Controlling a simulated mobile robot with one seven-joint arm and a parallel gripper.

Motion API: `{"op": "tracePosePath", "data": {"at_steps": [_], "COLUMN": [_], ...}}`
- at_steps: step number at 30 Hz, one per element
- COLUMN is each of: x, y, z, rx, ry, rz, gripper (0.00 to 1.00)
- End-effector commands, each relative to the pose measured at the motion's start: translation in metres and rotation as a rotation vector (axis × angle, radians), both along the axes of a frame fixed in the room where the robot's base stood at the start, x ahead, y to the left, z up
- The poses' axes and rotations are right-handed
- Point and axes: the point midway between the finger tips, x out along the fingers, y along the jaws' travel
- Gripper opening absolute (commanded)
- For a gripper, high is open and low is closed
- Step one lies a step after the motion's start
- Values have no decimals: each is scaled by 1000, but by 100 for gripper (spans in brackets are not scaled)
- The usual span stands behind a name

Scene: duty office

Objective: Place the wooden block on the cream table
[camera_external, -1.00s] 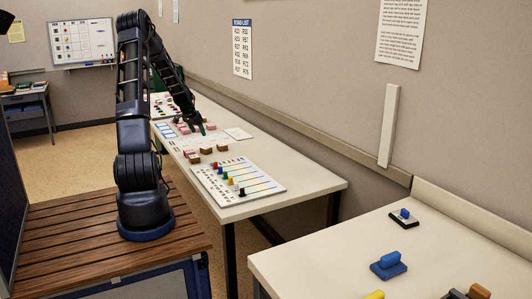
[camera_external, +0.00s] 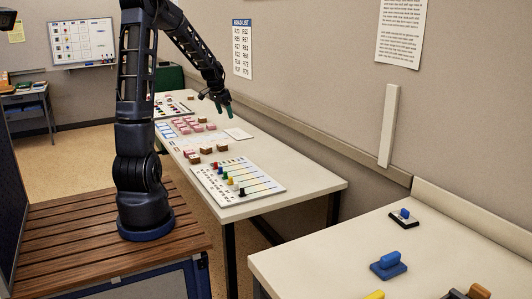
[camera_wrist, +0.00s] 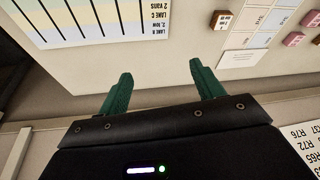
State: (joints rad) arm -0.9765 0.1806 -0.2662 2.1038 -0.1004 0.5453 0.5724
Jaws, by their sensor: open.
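Several small brown wooden blocks stand on the long cream table (camera_external: 312,184), including one block (camera_external: 194,158) just behind the lane board; I cannot tell which one the task means. In the wrist view, a brown block with a white label (camera_wrist: 221,20) stands near the top edge, beyond the fingertips. My gripper (camera_external: 222,108) is raised above the back part of the table, near the wall. Its two green fingers (camera_wrist: 160,70) are spread apart, and the gap between them shows only bare tabletop.
A lane board with coloured pegs (camera_external: 238,181) lies at the table's near end. Pink blocks (camera_external: 186,126) and a white card (camera_external: 238,134) lie farther back. A nearer table (camera_external: 330,262) holds blue pieces (camera_external: 388,266). The wall runs close along the long table.

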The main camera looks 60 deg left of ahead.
Motion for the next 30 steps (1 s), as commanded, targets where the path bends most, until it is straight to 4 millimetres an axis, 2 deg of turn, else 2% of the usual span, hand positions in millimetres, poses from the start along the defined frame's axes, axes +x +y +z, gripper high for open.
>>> {"op": "tracePosePath", "data": {"at_steps": [1, 3, 8, 14, 21, 30], "x": [2, 2, -6, -29, -73, -146], "y": [-24, -54, -119, -194, -273, -347], "z": [14, 30, 61, 93, 122, 139], "rx": [9, 15, 27, 35, 33, 6], "ry": [0, 5, 8, 0, -17, -51], "rz": [-17, -34, -66, -100, -139, -189], "gripper": [67, 67, 67, 67, 67, 67]}}
